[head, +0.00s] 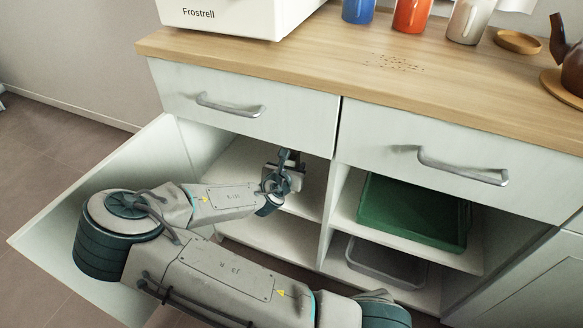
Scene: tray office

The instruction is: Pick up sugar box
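I see no sugar box in the head view. My gripper (288,160) reaches into the upper space of the open left cabinet (312,186), just under the left drawer. Its fingers are small, dark and partly hidden by the drawer's lower edge and the wrist. I cannot tell whether they are open or shut, or whether they hold anything. My arm hides part of the cabinet's inside.
The left cabinet door (75,205) stands open. Beside it, a green tray (408,210) lies above a grey tray (385,262). Closed drawers sit above. The wooden countertop (330,62) carries a white appliance (225,15), mugs (411,14) and a brown teapot (574,70).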

